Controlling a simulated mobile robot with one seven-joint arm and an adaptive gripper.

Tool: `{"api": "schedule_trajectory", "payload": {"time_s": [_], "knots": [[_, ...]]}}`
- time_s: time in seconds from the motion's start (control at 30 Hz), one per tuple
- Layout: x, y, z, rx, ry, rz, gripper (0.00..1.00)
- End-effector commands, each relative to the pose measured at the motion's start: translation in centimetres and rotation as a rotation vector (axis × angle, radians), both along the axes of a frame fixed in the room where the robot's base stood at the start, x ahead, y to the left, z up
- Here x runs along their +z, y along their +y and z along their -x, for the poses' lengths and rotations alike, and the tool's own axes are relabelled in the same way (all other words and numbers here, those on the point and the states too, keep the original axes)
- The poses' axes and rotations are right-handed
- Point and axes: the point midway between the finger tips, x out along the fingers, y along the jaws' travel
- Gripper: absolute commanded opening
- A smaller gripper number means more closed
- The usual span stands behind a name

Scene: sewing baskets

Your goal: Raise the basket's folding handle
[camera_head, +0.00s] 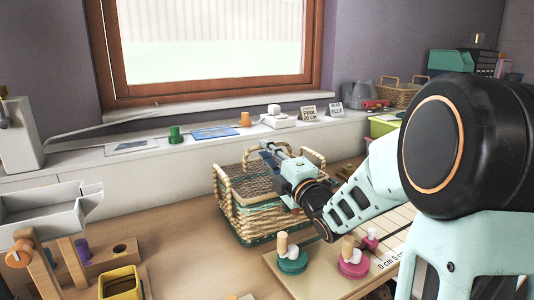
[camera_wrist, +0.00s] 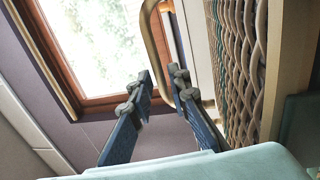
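The wicker basket (camera_head: 262,222) stands on the wooden table, with green bands and a woven top. A braided loop (camera_head: 222,187) rises at its left end and another loop (camera_head: 314,155) shows behind my gripper. My gripper (camera_head: 268,150) is above the basket's far right part and hides some of it. In the wrist view the woven wall (camera_wrist: 238,70) fills the right side. A tan curved handle bar (camera_wrist: 152,38) runs down between the two fingers of my gripper (camera_wrist: 162,80). The fingers are apart; I cannot tell whether either touches the bar.
A board with several pegs and knobs (camera_head: 292,258) lies in front of the basket. A white tray (camera_head: 45,215) and wooden blocks (camera_head: 90,255) stand at left. The window ledge (camera_head: 110,157) behind holds small items. Bare table (camera_head: 185,235) lies left of the basket.

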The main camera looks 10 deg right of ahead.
Motion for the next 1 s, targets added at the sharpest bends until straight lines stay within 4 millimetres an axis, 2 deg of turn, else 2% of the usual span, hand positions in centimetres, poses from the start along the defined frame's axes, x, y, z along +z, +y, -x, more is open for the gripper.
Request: {"api": "schedule_trajectory", "payload": {"time_s": [0.23,0.37,0.8,1.0], "knots": [[0.0,0.0,0.1,0.000,0.000,0.000,0.17],[-0.2,-0.4,1.1,-0.001,0.000,0.001,0.17],[-1.5,-2.9,9.3,-0.003,0.001,0.001,0.17],[-1.8,-3.4,11.1,-0.001,0.000,0.001,0.17]]}}
